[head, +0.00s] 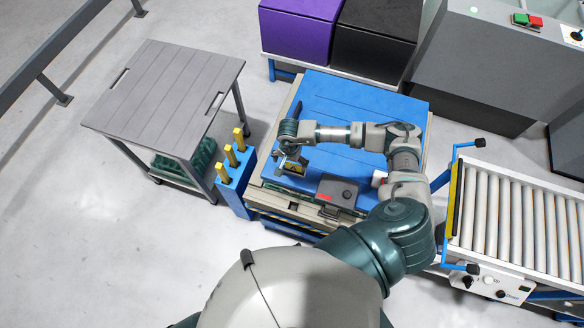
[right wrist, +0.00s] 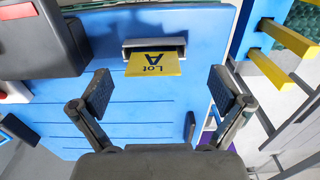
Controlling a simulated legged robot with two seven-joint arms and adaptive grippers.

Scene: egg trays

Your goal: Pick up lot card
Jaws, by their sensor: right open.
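In the head view the card (head: 297,169) is a small yellow patch just below my right gripper (head: 291,158). In the right wrist view my right gripper (right wrist: 160,90) is open, with one finger on each side and the card ahead, between the finger lines. Nothing is between the fingers. My left gripper is not in view.
A dark grey box with a red label (head: 337,192) stands on the table right of the card. A blue stand with yellow posts (head: 235,172) is at the left. A roller conveyor (head: 515,215) lies right. Purple (head: 297,30) and black boxes (head: 375,38) stand behind.

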